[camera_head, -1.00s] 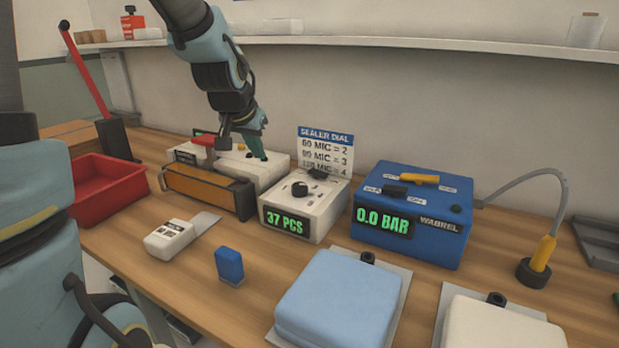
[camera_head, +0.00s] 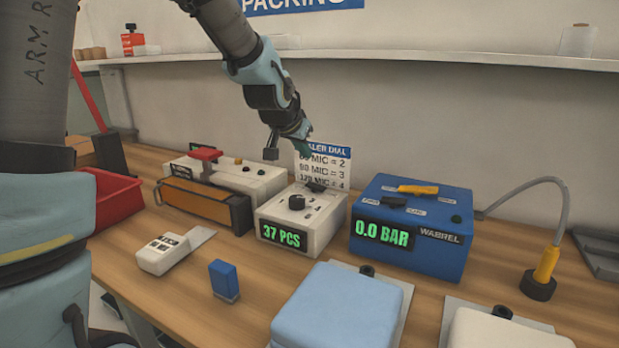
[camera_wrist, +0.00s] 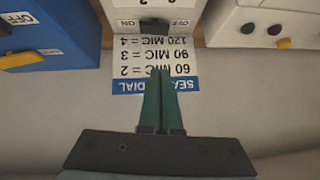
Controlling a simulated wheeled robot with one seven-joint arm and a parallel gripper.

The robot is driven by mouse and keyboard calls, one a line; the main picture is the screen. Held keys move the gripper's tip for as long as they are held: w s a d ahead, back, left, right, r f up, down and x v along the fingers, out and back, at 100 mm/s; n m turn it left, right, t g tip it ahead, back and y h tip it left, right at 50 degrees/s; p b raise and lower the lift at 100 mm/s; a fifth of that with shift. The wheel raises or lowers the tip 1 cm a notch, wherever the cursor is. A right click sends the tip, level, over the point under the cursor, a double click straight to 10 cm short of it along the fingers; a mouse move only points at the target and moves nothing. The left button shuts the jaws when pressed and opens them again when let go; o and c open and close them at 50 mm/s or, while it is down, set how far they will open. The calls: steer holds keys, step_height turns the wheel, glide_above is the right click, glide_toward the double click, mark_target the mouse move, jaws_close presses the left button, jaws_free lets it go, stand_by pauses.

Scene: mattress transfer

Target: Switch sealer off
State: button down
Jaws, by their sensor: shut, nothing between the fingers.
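My gripper (camera_head: 304,148) is shut and empty, raised in front of the sealer dial card. Its green fingers (camera_wrist: 160,100) point over the card in the wrist view. A white box (camera_head: 326,235) reads "37 PCS" and carries a black dial (camera_head: 297,202) and a black switch (camera_head: 316,187). The wrist view shows this switch (camera_wrist: 154,27) between ON and OFF labels; I cannot tell its setting. To its left is a long white machine (camera_head: 270,186) with a red lever (camera_head: 206,154), apparently the sealer. Its small buttons (camera_wrist: 284,43) show at the wrist view's right.
A blue box (camera_head: 440,258) reading "0.0 BAR" stands right of the white box. An orange bar (camera_head: 197,204) lies before the long machine, and a red bin (camera_head: 112,210) is at left. Pale-blue and white pads fill the front. A shelf (camera_head: 440,63) runs above.

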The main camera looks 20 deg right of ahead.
steer(key=p, duration=0.1)
glide_above(313, 182)
steer(key=s+a, duration=0.2)
steer(key=s, duration=0.1)
step_height(313, 182, down, 5)
steer(key=shift+w+d+r, duration=0.1)
steer(key=shift+d, duration=0.05)
steer(key=shift+w+f+p, duration=0.2)
steer(key=shift+f+p, duration=0.35)
steer(key=shift+f, duration=1.55)
